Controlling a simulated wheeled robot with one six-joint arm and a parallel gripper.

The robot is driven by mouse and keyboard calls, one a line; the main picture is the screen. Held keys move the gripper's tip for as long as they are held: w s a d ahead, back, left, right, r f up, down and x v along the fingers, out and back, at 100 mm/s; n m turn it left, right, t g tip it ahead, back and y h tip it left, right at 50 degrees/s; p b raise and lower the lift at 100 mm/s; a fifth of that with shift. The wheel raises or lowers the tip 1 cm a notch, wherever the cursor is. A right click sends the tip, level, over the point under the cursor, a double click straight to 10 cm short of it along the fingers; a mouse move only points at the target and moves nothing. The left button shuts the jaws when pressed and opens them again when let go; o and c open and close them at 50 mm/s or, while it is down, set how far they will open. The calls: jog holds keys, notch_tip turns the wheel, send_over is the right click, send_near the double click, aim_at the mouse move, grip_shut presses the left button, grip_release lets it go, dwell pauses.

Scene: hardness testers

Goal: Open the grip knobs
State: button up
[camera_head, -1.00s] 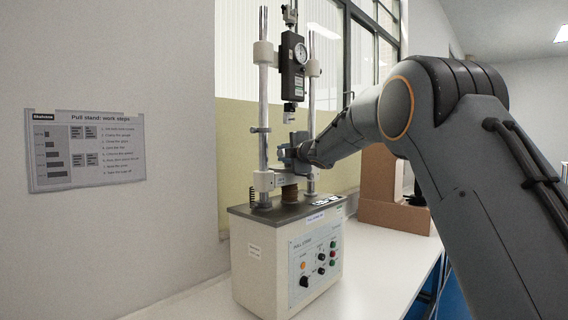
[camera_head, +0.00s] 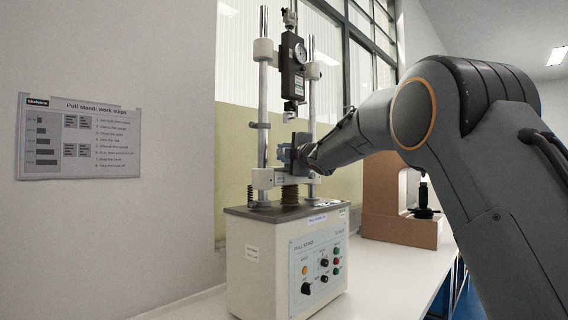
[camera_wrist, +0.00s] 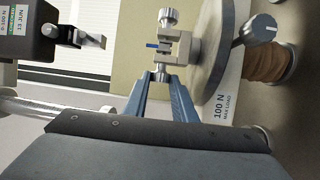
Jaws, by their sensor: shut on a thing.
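The pull stand (camera_head: 288,262) stands on the white bench, with a force gauge (camera_head: 293,68) hanging between its two columns. My gripper (camera_wrist: 160,82) is at the lower grip, its blue fingers closed around the near silver grip knob (camera_wrist: 162,73). In the head view my gripper (camera_head: 297,152) hides most of that grip. In the wrist view, the far grip knob (camera_wrist: 168,18) is free on the opposite side of the pale lower grip (camera_wrist: 172,48). A small blue piece (camera_wrist: 153,45) shows between the grip's jaws. The gauge's upper hook (camera_wrist: 88,40) is apart from the grip.
A round plate (camera_wrist: 215,50) and a larger grey knob (camera_wrist: 258,30) sit beside the grip. A brown box (camera_head: 385,225) with a dark object stands behind on the bench. A work-steps sheet (camera_head: 78,137) hangs on the wall. The bench front is clear.

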jog(key=shift+f+m+t+y+b, duration=0.1)
jog(key=shift+m+t+y+b, duration=0.35)
jog(key=shift+b, duration=3.2)
jog(key=o, duration=1)
jog(key=shift+o, duration=0.2)
jog(key=shift+f, duration=0.15)
jog(key=r+n+g+h+p, duration=0.1)
jog(key=p, duration=1.1)
jog(key=shift+g, duration=0.25)
jog(key=g+p, duration=0.1)
jog(key=p, duration=0.6)
jog(key=n+g+h+p, duration=0.1)
jog(key=p, duration=0.7)
jog(key=shift+r, duration=0.3)
